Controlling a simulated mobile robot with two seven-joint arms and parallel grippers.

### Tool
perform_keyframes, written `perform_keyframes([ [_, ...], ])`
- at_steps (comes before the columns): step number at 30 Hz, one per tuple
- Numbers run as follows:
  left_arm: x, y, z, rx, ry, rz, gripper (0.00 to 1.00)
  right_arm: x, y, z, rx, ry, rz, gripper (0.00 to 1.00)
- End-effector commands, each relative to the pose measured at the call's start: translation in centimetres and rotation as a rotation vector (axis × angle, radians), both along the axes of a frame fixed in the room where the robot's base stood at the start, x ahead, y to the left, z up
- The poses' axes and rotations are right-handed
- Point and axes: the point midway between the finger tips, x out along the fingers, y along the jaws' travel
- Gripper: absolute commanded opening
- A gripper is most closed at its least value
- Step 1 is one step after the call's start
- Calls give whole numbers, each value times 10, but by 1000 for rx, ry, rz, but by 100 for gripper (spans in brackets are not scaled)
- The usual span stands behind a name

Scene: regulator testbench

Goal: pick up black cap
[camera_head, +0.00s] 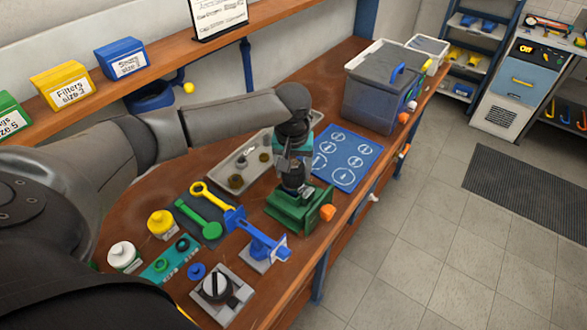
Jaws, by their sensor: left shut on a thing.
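My left arm comes in from the left and bends down over the table. My left gripper (296,184) points down just above the green vise (290,210) and is shut on a dark thing, which looks like the black cap. The fingers and wrist hide most of it, so its shape and whether it still touches the vise cannot be told. The vise has an orange knob (327,212) at its right. My right gripper is not in view.
A blue mat with white circles (347,158) lies right of the gripper. A metal tray (258,177) with small round parts sits behind it. A blue stand (263,245), wrenches (203,218) and a grey block with a dial (217,289) are in front. A grey bin (372,101) stands at the far end.

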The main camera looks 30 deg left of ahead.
Motion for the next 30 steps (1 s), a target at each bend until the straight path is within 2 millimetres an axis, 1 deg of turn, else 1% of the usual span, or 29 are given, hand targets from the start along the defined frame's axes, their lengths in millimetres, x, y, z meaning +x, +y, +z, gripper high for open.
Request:
perform_keyframes([
  [1, 0, 0, 0, 1, 0, 0, 55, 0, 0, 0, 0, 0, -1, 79],
  [2, 0, 0, 0, 1, 0, 0, 52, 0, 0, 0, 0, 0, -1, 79],
  [13, 0, 0, 0, 1, 0, 1, 10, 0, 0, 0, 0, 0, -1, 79],
  [23, 0, 0, 4, 1, -2, 1, 9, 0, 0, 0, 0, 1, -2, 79],
  [26, 1, 0, 12, -1, -4, 1, 9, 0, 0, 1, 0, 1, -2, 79],
  [30, 1, 0, 31, 0, -4, 0, 9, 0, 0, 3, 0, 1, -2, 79],
])
